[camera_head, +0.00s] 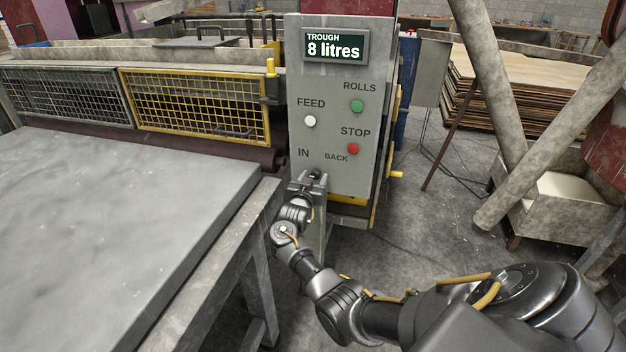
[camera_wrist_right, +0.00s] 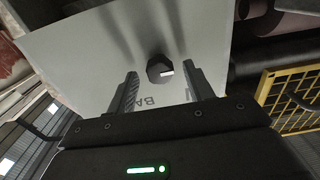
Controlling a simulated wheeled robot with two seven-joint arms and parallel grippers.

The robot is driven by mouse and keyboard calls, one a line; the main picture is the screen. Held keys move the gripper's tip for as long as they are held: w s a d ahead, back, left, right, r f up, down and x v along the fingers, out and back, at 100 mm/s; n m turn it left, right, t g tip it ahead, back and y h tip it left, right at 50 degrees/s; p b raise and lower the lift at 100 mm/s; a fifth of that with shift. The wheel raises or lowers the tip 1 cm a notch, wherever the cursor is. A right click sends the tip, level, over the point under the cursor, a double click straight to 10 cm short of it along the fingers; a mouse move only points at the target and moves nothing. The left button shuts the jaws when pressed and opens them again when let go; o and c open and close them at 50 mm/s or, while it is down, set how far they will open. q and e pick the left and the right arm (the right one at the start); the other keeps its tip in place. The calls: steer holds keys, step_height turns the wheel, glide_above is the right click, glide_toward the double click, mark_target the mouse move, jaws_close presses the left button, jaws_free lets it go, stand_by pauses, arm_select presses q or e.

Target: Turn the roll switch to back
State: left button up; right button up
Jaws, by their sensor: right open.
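The roll switch is a small dark round knob (camera_head: 315,174) low on the grey control panel (camera_head: 375,125), between the words IN and BACK. My right gripper (camera_head: 308,184) is just below the knob in the head view. In the right wrist view the knob (camera_wrist_right: 160,69) shows a white mark on its face, pointing to the right in that picture. The right gripper's two fingers (camera_wrist_right: 160,90) are open, one to each side of the knob, with a gap on both sides. The knob's mark is too small to read in the head view. My left gripper is not in view.
A green button (camera_head: 357,105), a white button (camera_head: 310,121) and a red button (camera_head: 353,148) sit above the knob. A display (camera_head: 335,46) reads TROUGH 8 litres. A grey table (camera_head: 120,230) stands at left, beside a yellow mesh guard (camera_head: 195,105).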

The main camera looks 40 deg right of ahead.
steer(key=c, duration=1)
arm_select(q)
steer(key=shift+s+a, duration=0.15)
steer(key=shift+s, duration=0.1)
